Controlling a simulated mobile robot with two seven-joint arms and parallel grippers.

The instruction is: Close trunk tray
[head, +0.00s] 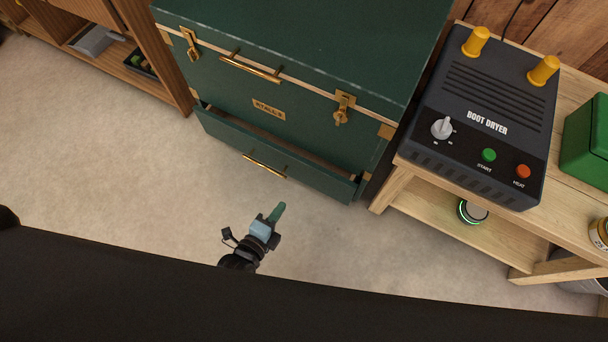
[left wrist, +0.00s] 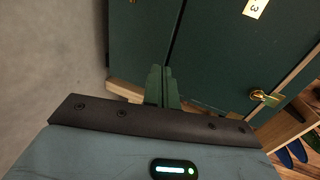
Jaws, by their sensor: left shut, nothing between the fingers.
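The dark green trunk (head: 300,100) stands on the floor with its lid down. Its low trunk tray (head: 225,137) is pulled partly out, with a dark gap above its front panel. The tray has a brass handle (head: 265,165). My left gripper (head: 278,211) is in front of the tray, low and apart from it in the head view, with its green fingers together and empty. In the left wrist view the fingers (left wrist: 162,85) overlap the tray front (left wrist: 145,35), and I cannot tell whether they touch. My right gripper is not in view.
A wooden bench (head: 390,187) with a boot dryer (head: 485,120) stands close to the trunk's right. A wooden shelf unit (head: 150,70) is at the left. The carpet before the tray is clear. A dark part of my own body fills the bottom.

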